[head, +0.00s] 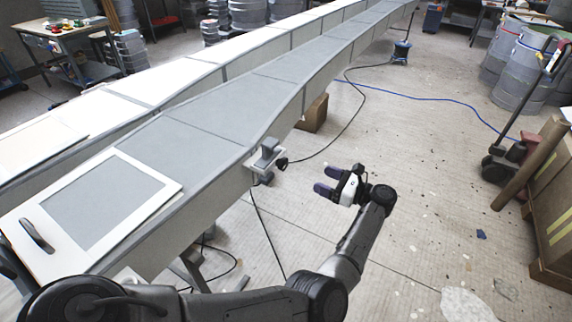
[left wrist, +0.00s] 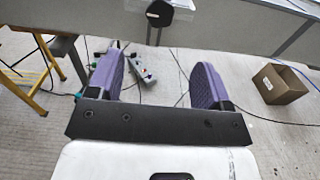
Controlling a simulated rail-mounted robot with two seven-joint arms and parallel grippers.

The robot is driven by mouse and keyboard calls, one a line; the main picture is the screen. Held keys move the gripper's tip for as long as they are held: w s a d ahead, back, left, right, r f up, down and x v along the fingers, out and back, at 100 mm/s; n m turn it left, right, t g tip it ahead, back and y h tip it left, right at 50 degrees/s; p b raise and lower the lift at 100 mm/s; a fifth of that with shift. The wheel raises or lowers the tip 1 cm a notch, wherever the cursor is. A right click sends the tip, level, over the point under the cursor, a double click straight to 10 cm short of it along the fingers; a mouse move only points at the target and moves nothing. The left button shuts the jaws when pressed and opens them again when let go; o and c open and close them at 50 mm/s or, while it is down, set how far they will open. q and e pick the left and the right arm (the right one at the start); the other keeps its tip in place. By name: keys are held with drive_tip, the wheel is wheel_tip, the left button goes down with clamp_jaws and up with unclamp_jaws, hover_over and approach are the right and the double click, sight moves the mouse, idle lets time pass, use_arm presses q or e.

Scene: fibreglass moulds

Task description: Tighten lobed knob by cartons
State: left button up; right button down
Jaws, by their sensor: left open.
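A dark lobed knob (head: 282,163) sticks out from a grey clamp (head: 265,158) on the side of the long grey mould (head: 225,110). My right gripper is out of view.
An open cardboard carton (head: 313,115) stands on the floor beside the mould; it also shows in the left wrist view (left wrist: 280,86). Large cartons (head: 556,205) and a trolley (head: 502,162) stand at the right. Cables cross the floor. The floor right of my gripper is mostly clear.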

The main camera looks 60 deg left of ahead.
sight(286, 164)
use_arm(q)
drive_tip(key=p+x, duration=0.1)
drive_tip(key=x, duration=1.2)
drive_tip(key=shift+s+a+r, duration=0.1)
drive_tip(key=shift+s+a, duration=0.1)
drive_tip(key=shift+a, duration=0.15)
drive_tip(key=shift+c, duration=0.2)
drive_tip(key=c, duration=0.9)
